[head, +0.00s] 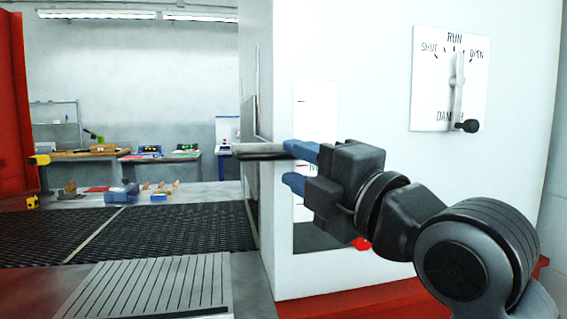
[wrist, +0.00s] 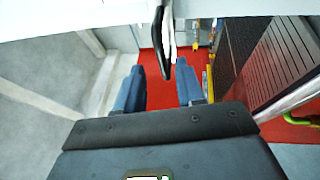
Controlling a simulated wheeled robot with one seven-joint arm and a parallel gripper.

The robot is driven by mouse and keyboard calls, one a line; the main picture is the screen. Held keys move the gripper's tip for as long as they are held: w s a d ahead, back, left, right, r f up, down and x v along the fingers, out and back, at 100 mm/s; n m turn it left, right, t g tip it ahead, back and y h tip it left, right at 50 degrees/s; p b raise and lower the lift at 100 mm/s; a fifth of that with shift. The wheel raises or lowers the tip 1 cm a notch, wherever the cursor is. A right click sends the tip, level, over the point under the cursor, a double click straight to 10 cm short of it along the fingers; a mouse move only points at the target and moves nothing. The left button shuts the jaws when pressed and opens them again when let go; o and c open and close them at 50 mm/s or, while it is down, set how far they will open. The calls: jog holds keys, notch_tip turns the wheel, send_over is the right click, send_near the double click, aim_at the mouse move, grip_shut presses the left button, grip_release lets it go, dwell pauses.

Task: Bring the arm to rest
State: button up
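My gripper (head: 286,163) is on my bent arm, in front of the white cabinet in the head view. Its two blue fingers are apart, one above the other. In the wrist view my gripper (wrist: 161,82) also shows a clear gap between the blue fingers. A dark grey bar (head: 258,151) runs left from the upper finger in the head view. In the wrist view a dark bar (wrist: 166,42) lies beyond the fingertips, in line with the gap. I cannot tell whether it touches a finger, and I see no object clamped.
The white cabinet (head: 350,50) stands close behind my arm. It carries a dial panel (head: 430,85) marked SHUT, RUN, OPEN, with a black-knobbed lever (head: 457,90). The dark mesh belt (head: 170,232) lies left, beside a ribbed plate (head: 150,288). Small items stand beyond the belt.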

jog(key=shift+v, duration=1.1)
jog(key=shift+f, duration=0.1)
jog(key=s+d+f+m+t+h, duration=0.1)
jog(key=s+d+f+m+h, duration=0.25)
jog(key=f+m, duration=0.35)
jog(key=s+d+f+m+h+p, duration=0.15)
jog(key=s+d+f+m, duration=0.3)
jog(key=f, duration=0.55)
jog(key=s+d+f+m+t+h+b, duration=0.1)
jog(key=s+d+f+m+h, duration=0.3)
jog(key=f+m, duration=0.35)
jog(key=s+d+f+m+g+h, duration=0.1)
jog(key=s+d+f+m, duration=0.1)
jog(key=s, duration=0.7)
jog(key=s+d+f+m+g+h+p, duration=0.1)
jog(key=s+d+f+m, duration=0.2)
jog(key=s, duration=0.7)
jog(key=s+d+f+m+h, duration=0.1)
jog(key=s+d+f+m, duration=0.1)
jog(key=s, duration=0.7)
jog(key=shift+s+d+f+m+g+h+p, duration=0.15)
jog(key=shift+s+d+m+g+h+p, duration=0.2)
jog(key=shift+d, duration=0.25)
